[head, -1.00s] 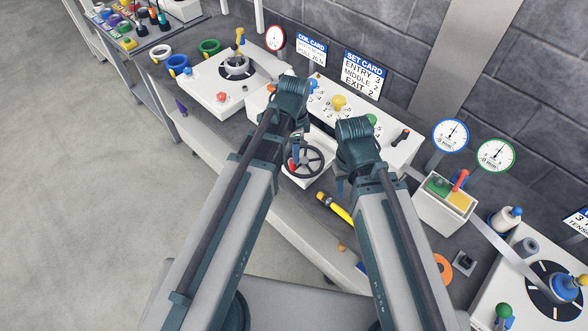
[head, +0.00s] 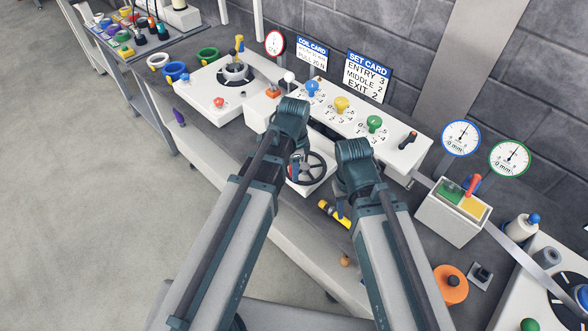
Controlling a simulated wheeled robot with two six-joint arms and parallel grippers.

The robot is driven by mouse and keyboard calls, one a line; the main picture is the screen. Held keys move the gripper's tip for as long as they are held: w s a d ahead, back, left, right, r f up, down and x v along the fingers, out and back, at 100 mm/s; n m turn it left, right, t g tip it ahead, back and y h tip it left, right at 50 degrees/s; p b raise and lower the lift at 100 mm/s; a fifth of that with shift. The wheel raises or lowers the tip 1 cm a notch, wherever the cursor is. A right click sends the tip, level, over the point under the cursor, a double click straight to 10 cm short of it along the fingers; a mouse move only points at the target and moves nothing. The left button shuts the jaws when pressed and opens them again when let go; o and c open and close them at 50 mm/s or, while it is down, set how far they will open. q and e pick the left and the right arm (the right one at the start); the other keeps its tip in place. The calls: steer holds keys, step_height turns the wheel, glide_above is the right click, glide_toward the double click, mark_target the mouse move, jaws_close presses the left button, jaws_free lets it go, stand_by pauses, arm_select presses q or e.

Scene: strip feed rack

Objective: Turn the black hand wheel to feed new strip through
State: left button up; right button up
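The black hand wheel (head: 320,171) is on the front of the white strip feed rack (head: 388,150), partly hidden behind my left gripper. My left gripper (head: 296,167) points down at the wheel's left side, where a bit of red shows beside its fingers. The frames do not show whether its fingers close on anything. My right gripper (head: 341,210) hangs to the right of the wheel, above the bench and by a yellow and black tool (head: 330,210). Its fingers are mostly hidden by its own wrist. Blue (head: 312,88), yellow (head: 341,104) and green (head: 374,123) knobs stand on the rack's top.
A coil stand (head: 236,72) is at the left. A set card (head: 367,77) reads Entry 3, Middle 2, Exit 2. Two dial gauges (head: 461,138) stand behind a white box (head: 449,222) at the right. An orange disc (head: 450,285) lies on the bench.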

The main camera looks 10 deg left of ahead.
arm_select(q)
jaws_close()
